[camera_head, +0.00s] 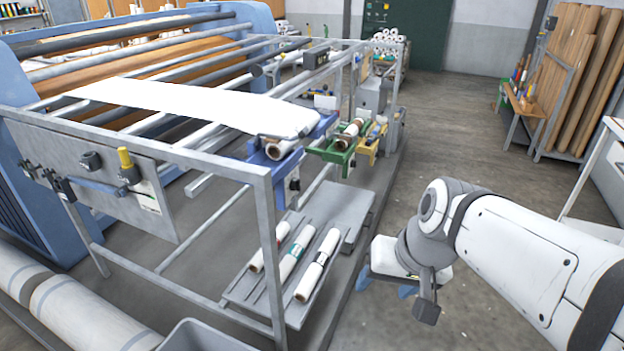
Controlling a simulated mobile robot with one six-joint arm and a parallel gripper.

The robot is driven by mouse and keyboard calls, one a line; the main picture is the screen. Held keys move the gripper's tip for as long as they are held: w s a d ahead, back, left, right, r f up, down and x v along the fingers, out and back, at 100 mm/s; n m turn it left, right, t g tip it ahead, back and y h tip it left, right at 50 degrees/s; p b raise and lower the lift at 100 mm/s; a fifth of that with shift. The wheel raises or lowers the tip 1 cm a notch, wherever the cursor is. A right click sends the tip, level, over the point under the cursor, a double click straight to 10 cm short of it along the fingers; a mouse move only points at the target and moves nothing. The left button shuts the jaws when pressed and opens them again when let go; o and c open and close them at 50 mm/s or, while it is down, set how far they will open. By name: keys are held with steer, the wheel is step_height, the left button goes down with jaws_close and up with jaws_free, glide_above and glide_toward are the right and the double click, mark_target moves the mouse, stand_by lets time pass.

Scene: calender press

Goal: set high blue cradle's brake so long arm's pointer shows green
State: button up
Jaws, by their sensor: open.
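A blue cradle (262,163) sits high on the front right of the grey press frame. It holds a white roll on a brown core (282,149), and a white web runs from it over the bars. A small dark fitting (294,185) shows below the cradle; I cannot tell whether it is the brake. I cannot make out the long arm, its pointer or a green mark at this size. My gripper (388,287) hangs low to the right of the frame, clear of the cradle. Its blue fingertips are apart, with nothing seen between them.
A green cradle (331,155) and a yellow cradle (371,150) stand behind the blue one. Below, a grey tray (240,290) holds three white rolls. The frame's front post (270,250) stands left of my gripper. Open floor (450,120) lies behind my arm.

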steer(key=w+a+f+m+y+b, duration=0.1)
steer(key=w+a+f+y+b, duration=0.5)
steer(key=w+a, duration=0.4)
steer(key=m+t+y+b, duration=0.5)
steer(key=m+t+b, duration=0.3)
steer(key=b, duration=0.4)
glide_toward(299, 186)
steer(key=a+t, duration=0.1)
steer(key=shift+n, duration=0.4)
steer(key=x, duration=0.8)
steer(key=shift+f+p, duration=0.3)
steer(key=shift+f, duration=0.05)
steer(key=shift+c, duration=0.6)
steer(key=c, duration=0.9)
steer(key=shift+d, duration=0.25)
steer(key=shift+a+r, duration=0.1)
